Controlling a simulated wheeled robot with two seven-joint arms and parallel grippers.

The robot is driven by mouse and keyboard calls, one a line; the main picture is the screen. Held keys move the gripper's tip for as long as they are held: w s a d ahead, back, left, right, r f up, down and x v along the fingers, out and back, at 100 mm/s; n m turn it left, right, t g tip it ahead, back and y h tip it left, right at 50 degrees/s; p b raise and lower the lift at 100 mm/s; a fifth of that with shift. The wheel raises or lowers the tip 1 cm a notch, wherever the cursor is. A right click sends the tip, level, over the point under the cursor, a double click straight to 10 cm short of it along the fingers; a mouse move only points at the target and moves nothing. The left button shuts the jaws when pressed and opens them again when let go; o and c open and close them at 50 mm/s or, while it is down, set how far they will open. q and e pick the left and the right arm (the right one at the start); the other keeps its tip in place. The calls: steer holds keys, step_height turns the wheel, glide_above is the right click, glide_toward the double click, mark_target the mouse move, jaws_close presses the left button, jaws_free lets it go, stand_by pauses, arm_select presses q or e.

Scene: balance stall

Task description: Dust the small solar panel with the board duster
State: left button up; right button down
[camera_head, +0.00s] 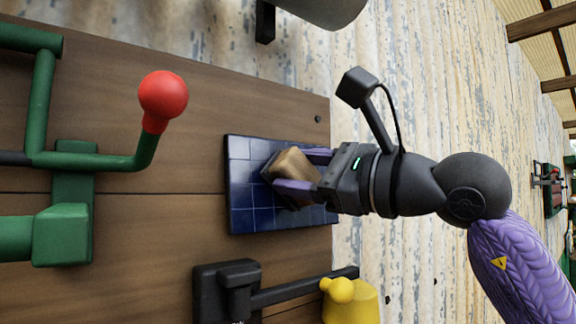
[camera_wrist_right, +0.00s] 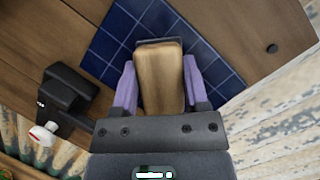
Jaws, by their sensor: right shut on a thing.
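The small solar panel (camera_head: 243,199) is a dark blue gridded square on the brown wooden board, in the middle of the head view. It also shows behind the gripper in the right wrist view (camera_wrist_right: 106,47). The board duster (camera_head: 292,168) has a wooden back and a dark underside; its wooden back fills the middle of the right wrist view (camera_wrist_right: 160,78). My right gripper (camera_head: 305,172) is shut on the duster, with a purple finger on each side. The duster is over the panel; whether it touches the surface I cannot tell. My left gripper is not in view.
A green metal lever with a red ball knob (camera_head: 163,95) stands left of the panel. A black bracket with an arm (camera_head: 228,290) and a yellow object (camera_head: 350,302) are below it.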

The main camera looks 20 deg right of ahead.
steer(key=d, duration=0.1)
steer(key=w+d, duration=0.1)
steer(key=shift+d, duration=0.3)
steer(key=shift+s+a, duration=0.45)
steer(key=shift+a, duration=0.75)
steer(key=shift+s+a, duration=0.4)
steer(key=shift+a, duration=0.8)
steer(key=shift+s+a, duration=0.45)
steer(key=shift+a, duration=0.75)
steer(key=shift+s+d+b, duration=0.15)
steer(key=shift+s+b, duration=0.15)
steer(key=shift+b, duration=0.1)
steer(key=s, duration=0.1)
steer(key=s+d, duration=0.1)
steer(key=s, duration=0.1)
steer(key=s+b, duration=0.1)
steer(key=shift+s+d+r, duration=0.4)
steer(key=shift+s, duration=0.1)
